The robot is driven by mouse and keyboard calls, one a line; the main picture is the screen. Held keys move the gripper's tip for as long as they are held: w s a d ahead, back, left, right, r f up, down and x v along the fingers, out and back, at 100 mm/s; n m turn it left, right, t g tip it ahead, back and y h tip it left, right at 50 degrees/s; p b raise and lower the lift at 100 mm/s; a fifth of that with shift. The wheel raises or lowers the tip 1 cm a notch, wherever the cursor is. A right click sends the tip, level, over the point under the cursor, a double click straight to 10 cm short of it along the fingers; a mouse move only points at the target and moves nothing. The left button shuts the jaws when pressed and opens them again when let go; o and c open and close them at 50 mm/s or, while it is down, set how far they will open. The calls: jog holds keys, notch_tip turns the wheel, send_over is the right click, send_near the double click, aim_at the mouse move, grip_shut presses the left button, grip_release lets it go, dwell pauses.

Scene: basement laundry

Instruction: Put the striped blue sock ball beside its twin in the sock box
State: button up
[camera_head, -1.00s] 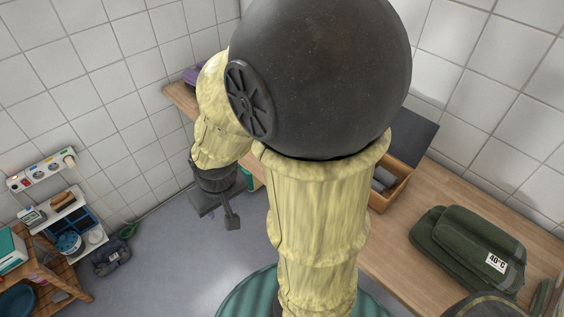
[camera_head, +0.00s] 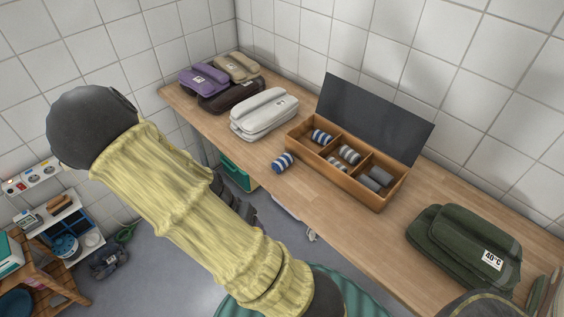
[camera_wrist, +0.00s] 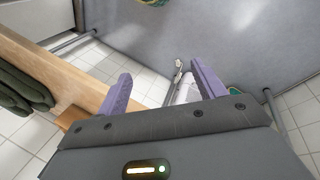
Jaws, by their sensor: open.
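The striped blue sock ball (camera_head: 282,162) lies on the wooden worktop, just outside the front left corner of the sock box (camera_head: 349,189). The box is open, with its dark lid raised behind. A similar blue-striped sock ball (camera_head: 321,137) sits in the left compartment. Grey-striped sock balls (camera_head: 349,155) lie in the middle and plain grey ones (camera_head: 380,176) in the right. My gripper (camera_wrist: 163,82) is open and empty in the wrist view, its purple fingers apart. No sock shows there. In the head view my arm mostly hides the gripper, which is off the worktop's front edge.
A white folded bundle (camera_head: 264,114) stands left of the box, with purple (camera_head: 203,79), dark and tan bundles beyond. A green bundle (camera_head: 465,246) marked 40°C lies at the right. The worktop (camera_head: 335,216) is clear in front of the box. Tiled walls stand behind it.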

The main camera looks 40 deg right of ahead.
jog(key=w+d+m+h, duration=0.3)
jog(key=d+m+h, duration=0.15)
jog(key=d, duration=0.25)
jog(key=w+r+m+t+h, duration=0.2)
jog(key=w+r+t+h, duration=0.2)
jog(key=w+r+h, duration=0.2)
jog(key=shift+w+a+r+t, duration=0.15)
jog(key=shift+w+r+t, duration=0.15)
jog(key=shift+w, duration=0.8)
jog(key=p, duration=0.1)
send_near(277, 163)
jog(key=x, duration=0.4)
jog(key=shift+d, duration=0.35)
jog(key=shift+w+d+f, duration=0.1)
jog(key=shift+d+f, duration=0.2)
jog(key=shift+d, duration=0.2)
